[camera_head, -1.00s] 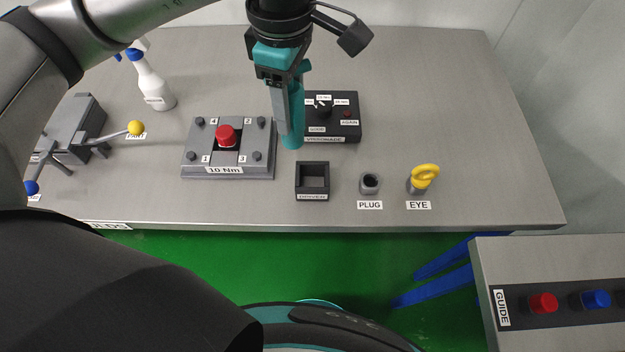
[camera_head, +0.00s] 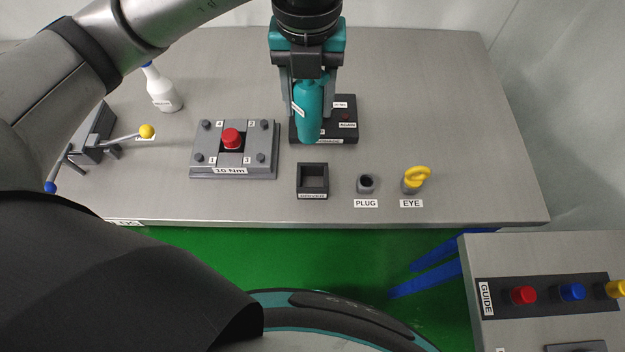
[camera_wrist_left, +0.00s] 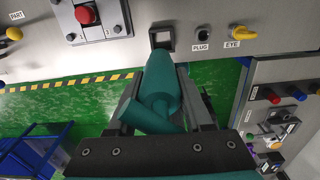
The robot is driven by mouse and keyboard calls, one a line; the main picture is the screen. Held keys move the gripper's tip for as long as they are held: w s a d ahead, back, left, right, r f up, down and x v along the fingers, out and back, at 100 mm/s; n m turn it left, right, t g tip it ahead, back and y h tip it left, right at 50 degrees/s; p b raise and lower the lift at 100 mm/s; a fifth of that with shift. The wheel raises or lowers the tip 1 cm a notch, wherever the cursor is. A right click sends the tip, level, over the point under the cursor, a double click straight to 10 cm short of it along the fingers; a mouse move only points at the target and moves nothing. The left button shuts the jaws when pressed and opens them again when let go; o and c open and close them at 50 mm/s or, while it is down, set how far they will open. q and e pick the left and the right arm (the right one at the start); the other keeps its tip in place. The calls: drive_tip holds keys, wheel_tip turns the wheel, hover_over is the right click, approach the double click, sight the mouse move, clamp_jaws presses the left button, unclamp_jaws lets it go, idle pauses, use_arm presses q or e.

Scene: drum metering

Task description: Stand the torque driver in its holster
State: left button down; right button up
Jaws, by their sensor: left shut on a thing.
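The torque driver (camera_head: 309,124) is a teal, rounded tool with a small white label. My left gripper (camera_head: 307,98) is shut on it and holds it roughly upright above the bench, behind the holster in the head view. In the left wrist view the driver (camera_wrist_left: 160,85) lies between the two dark fingers. The holster (camera_head: 301,180) is a dark, square, open-topped box near the bench's front edge. It looks empty, and it also shows in the left wrist view (camera_wrist_left: 153,38), beyond the driver's end. The driver and holster are apart. My right gripper is not in view.
A dark control box (camera_head: 350,130) stands behind the driver. A grey 10 Nm fixture (camera_head: 200,172) with a red knob is to the left. A plug (camera_head: 366,184) and a yellow eye (camera_head: 415,178) stand right of the holster. The bench's right side is clear.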

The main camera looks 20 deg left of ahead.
use_arm(q)
drive_tip(key=n, duration=0.3)
drive_tip(key=r+n, duration=0.1)
drive_tip(key=shift+d+p, duration=0.25)
drive_tip(key=shift+p, duration=0.15)
drive_tip(key=shift+f+n, duration=0.2)
drive_tip(key=shift+n, duration=0.1)
drive_tip(key=b, duration=0.1)
approach(313, 167)
drive_tip(key=f, duration=0.2)
drive_tip(key=s+f, duration=0.2)
drive_tip(key=f, duration=0.1)
drive_tip(key=shift+s+d+f, duration=0.2)
drive_tip(key=shift+d+f, duration=0.1)
drive_tip(key=shift+d, duration=0.05)
drive_tip(key=shift+f+b, duration=0.15)
drive_tip(key=shift+b, duration=0.2)
drive_tip(key=shift+c, duration=1.5)
unclamp_jaws()
